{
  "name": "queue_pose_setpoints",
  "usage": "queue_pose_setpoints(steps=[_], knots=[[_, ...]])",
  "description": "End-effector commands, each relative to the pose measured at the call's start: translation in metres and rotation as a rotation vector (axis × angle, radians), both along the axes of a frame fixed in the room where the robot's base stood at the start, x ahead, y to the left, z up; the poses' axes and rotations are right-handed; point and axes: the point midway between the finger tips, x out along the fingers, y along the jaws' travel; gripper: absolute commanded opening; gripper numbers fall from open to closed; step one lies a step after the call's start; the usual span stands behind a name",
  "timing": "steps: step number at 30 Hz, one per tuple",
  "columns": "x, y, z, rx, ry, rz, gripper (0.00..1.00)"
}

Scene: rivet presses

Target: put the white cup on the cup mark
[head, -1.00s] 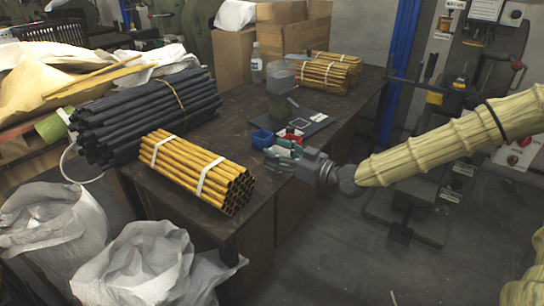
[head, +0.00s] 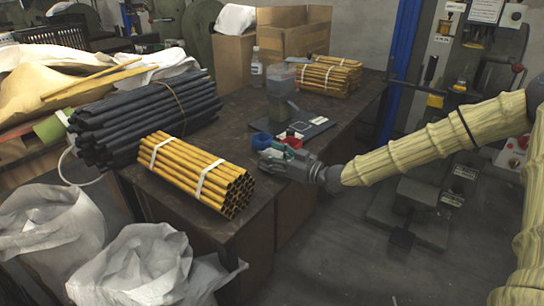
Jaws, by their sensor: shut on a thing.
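My gripper (head: 273,158) is at the near right edge of the dark table (head: 240,120), its grey fingers pointing left. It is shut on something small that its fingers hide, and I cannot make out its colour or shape. No white cup can be told apart in this view. A dark mat (head: 318,123) with pale markings lies just behind the gripper. Which marking is the cup mark is too small to tell. A blue item (head: 261,140), a red item (head: 292,143) and a teal item (head: 283,151) sit close behind the fingers.
A dark green container (head: 281,110), a clear tub (head: 281,75) and a bottle (head: 257,68) stand behind the mat. Bundled yellow tubes (head: 195,170) and black tubes (head: 140,115) lie to the left. More yellow bundles (head: 325,75) lie at the back.

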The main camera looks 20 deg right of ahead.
Motion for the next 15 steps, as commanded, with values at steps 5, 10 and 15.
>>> queue_pose_setpoints(steps=[5, 10, 15], knots=[[-0.0001, -0.0001, -0.0020, -0.001, 0.001, 0.000, 0.33], [-0.0002, -0.0003, -0.0037, -0.001, 0.001, 0.000, 0.64], [-0.0002, -0.0002, -0.0036, 0.000, 0.000, 0.000, 0.74]])
